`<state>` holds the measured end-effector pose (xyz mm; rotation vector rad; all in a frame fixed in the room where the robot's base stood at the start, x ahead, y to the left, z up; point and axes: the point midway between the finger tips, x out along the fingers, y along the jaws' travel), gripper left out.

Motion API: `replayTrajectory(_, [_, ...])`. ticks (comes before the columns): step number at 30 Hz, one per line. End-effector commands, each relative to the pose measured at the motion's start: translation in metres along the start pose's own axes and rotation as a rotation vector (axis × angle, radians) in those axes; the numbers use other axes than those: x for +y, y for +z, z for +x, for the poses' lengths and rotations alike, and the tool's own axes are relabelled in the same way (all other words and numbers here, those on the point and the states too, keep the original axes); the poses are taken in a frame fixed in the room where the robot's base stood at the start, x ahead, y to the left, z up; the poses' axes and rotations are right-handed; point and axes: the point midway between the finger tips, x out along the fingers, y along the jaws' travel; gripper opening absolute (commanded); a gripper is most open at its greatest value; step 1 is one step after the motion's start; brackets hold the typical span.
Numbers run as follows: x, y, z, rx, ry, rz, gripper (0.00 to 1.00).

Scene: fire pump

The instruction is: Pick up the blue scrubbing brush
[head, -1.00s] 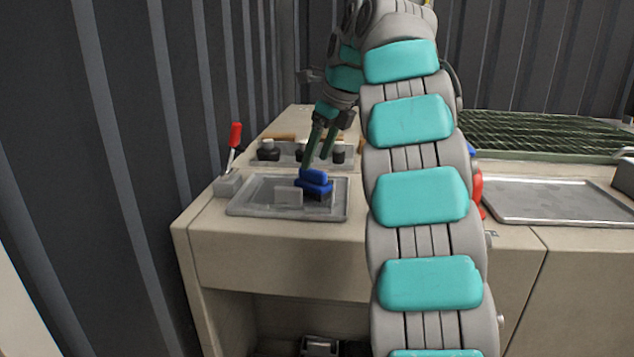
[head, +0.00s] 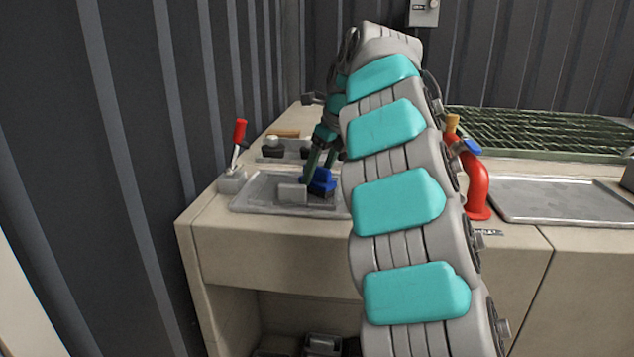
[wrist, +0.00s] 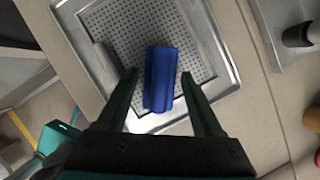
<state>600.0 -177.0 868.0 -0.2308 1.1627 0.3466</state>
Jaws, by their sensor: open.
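The blue scrubbing brush (head: 320,181) lies in a shallow metal tray (head: 250,203) on the counter at the left, partly hidden by my arm in the head view. In the wrist view the brush (wrist: 160,79) lies on the tray's perforated bottom (wrist: 200,45). My gripper (wrist: 159,74) is open, its two dark green fingers on either side of the brush's near part, with gaps visible between fingers and brush. In the head view my gripper (head: 322,178) points down at the brush. I cannot tell the exact height of the fingertips above the tray.
A grey block (head: 292,192) sits in the tray left of the brush. A red-handled lever (head: 238,140) stands at the tray's left. A red pipe (head: 476,188) rises right of my arm. Another flat tray (head: 555,198) lies to the right. A corrugated wall (head: 120,120) bounds the left.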

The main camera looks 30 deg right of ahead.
Motion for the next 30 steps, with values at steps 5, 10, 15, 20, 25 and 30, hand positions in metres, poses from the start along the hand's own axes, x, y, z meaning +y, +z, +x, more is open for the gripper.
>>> replayTrajectory(5, [-0.0008,-0.0004,0.0143,0.000,-0.001,0.002,0.68])
replayTrajectory(10, [-0.0006,0.0002,0.0147,-0.001,-0.001,0.001,0.68])
replayTrajectory(15, [-0.0004,0.0002,0.0146,-0.001,-0.001,0.000,0.55])
replayTrajectory(20, [-0.0003,0.0002,0.0145,-0.001,-0.001,0.000,0.37])
replayTrajectory(25, [-0.0003,0.0002,0.0145,-0.001,-0.001,0.000,0.18])
replayTrajectory(30, [-0.0003,0.0003,0.0144,-0.001,-0.001,0.000,0.00])
